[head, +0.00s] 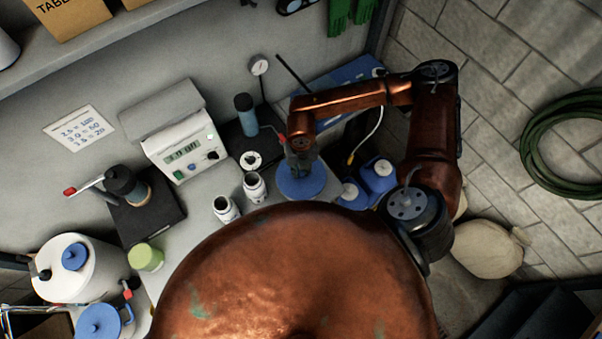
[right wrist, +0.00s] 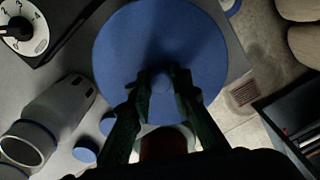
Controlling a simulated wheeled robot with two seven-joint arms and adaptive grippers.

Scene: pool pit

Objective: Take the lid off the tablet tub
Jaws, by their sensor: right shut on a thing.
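A round blue lid (head: 303,183) with a small knob lies beneath my right gripper (head: 300,160), near the right end of the bench. In the right wrist view the blue lid (right wrist: 160,40) fills the upper middle. The dark fingers of my right gripper (right wrist: 163,85) close on its central knob from both sides. The tub body is hidden under the lid, and I cannot tell whether the lid is seated or raised. My left gripper is not in view.
A white vessel (head: 85,268) and green-topped cup (head: 146,257) stand left. A shelf (head: 100,38) overhangs the bench.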

